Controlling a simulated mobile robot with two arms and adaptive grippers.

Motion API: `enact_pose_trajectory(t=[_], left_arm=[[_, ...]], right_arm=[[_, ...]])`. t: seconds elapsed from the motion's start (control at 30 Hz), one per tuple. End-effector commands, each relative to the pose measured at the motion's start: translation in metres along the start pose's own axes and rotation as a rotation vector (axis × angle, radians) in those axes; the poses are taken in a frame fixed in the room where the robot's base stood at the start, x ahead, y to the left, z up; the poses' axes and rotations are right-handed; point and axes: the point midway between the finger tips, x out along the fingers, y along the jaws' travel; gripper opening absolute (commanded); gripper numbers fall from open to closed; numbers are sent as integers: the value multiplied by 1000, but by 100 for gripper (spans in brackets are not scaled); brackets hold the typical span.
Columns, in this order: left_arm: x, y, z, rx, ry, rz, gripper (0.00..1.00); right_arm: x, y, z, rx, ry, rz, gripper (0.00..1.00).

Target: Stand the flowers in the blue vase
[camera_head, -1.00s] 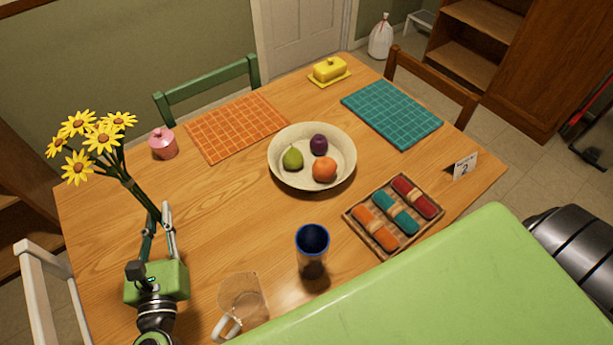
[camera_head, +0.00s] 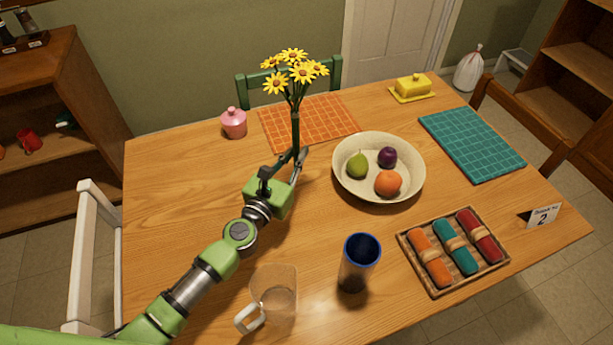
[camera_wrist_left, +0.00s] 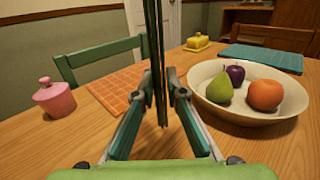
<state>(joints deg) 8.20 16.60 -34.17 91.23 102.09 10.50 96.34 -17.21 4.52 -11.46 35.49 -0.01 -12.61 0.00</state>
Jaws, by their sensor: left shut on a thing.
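The bunch of yellow flowers (camera_head: 294,70) stands upright in my left gripper (camera_head: 299,158), blooms up. The gripper is shut on the green stems, which also show in the left wrist view (camera_wrist_left: 157,60); the blooms are out of that view. The gripper is above the table, left of the fruit bowl. The blue vase (camera_head: 360,262), dark with a blue rim, stands upright near the table's front, to the right of and nearer than the gripper. Its opening faces up. My right gripper is not in view.
A fruit bowl (camera_head: 417,190) stands right of the gripper. A clear pitcher (camera_head: 275,295) is left of the vase, and a tray of rolled napkins (camera_head: 438,285) is right of it. A pink jar (camera_head: 234,123) and an orange mat (camera_head: 330,110) lie behind. The table's left part is clear.

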Motion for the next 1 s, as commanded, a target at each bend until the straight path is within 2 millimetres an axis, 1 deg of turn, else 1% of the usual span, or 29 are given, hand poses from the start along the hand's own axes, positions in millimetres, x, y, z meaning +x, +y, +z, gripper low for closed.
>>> enact_pose_trajectory(t=[0.03,0.27,0.53,0.83,0.97,1.0], left_arm=[[0,0,-11,0,0,0,0],[0,0,-21,1,0,1,0],[0,0,-53,1,0,1,0],[0,0,-52,0,-1,1,0],[0,0,-57,0,-1,1,0],[0,0,-56,0,0,1,17]], right_arm=[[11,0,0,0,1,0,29],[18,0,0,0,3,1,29],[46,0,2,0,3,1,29],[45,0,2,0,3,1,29],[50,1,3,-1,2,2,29],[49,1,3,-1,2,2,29]])
